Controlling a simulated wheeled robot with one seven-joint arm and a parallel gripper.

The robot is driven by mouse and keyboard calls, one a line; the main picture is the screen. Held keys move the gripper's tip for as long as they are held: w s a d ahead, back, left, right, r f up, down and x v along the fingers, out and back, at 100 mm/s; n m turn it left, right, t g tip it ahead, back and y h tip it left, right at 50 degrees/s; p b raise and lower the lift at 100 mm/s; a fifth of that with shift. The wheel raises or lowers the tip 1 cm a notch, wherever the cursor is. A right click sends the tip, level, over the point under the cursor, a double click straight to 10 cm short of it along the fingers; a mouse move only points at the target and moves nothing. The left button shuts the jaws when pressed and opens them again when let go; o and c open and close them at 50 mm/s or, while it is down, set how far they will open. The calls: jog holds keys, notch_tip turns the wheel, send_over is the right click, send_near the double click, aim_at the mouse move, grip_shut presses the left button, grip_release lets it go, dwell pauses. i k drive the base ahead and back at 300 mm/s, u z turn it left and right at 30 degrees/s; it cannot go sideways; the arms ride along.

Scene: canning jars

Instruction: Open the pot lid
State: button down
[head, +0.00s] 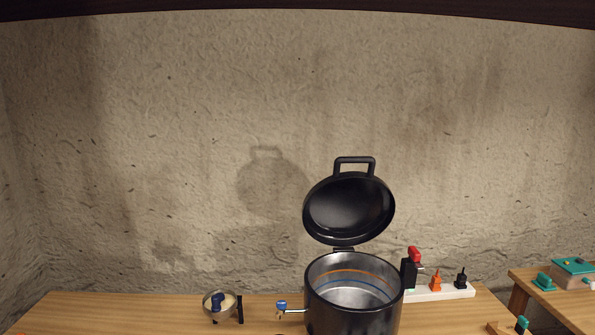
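The pot (354,317) is a large black cylinder standing on the wooden table at the lower middle of the head view, its bottom cut off by the frame edge. Its lid (349,209) stands raised on a hinge at the back rim, inner side facing me, with a black loop handle (354,161) at the top. The pot mouth is open. The metal inside shows an orange line and a blue line, and it looks empty as far as I can see. My gripper is not in view.
Left of the pot, a small bowl (228,315) with a blue-handled thing sits on the table (110,313). Right of it is a white power strip (440,291) with red, orange and black plugs. A side table at right holds a teal-topped box (573,273).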

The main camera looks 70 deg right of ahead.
aim_at(347, 208)
jog(key=u, duration=0.8)
jog(key=k, duration=0.75)
jog(key=z, duration=1.45)
